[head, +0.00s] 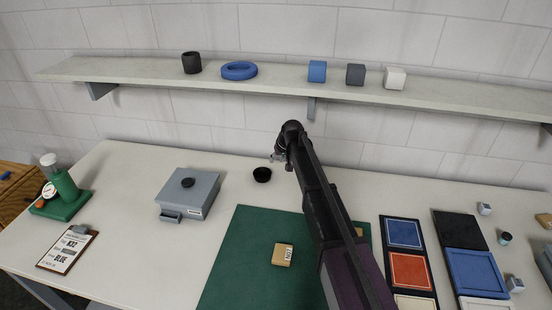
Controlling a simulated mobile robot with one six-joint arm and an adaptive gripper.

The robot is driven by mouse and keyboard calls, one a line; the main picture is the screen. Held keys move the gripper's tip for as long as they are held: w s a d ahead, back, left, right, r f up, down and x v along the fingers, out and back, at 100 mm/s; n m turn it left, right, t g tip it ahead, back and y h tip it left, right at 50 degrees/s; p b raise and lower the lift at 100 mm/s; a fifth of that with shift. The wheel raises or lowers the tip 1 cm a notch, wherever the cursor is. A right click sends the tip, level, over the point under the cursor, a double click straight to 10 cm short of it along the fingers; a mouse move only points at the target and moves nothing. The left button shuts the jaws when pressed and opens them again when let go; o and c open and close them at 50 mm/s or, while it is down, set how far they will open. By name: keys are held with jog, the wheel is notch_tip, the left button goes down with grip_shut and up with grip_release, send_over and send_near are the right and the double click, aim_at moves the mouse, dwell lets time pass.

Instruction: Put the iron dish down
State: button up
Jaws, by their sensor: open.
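A small round black dish (262,174), which looks like the iron dish, rests on the white table near the back, just behind the green mat. My gripper (277,158) is just above and to the right of the dish, small in the picture and partly hidden by my dark wrist. It looks open and apart from the dish, with nothing visible between its fingers.
A green mat (237,262) bears a small tan box (283,255). A grey box (190,196) with a black knob stands left. A clipboard (67,250) and green device (62,196) are further left. Coloured trays (408,271) lie right. A shelf (280,83) runs above.

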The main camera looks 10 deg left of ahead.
jog(key=shift+s+d+r+p, duration=0.2)
jog(key=shift+r+p, duration=0.1)
jog(key=shift+r, duration=0.2)
dwell(0.6)
jog(key=s+d+f+m+g+h, duration=0.1)
jog(key=s+d+m+g+h, duration=0.2)
jog(key=s+d, duration=2.8)
jog(key=d+m, duration=0.2)
jog(key=shift+s+d+f+m+h, duration=0.3)
jog(key=shift+f+h, duration=0.05)
jog(key=shift+h, duration=0.05)
dwell(3.2)
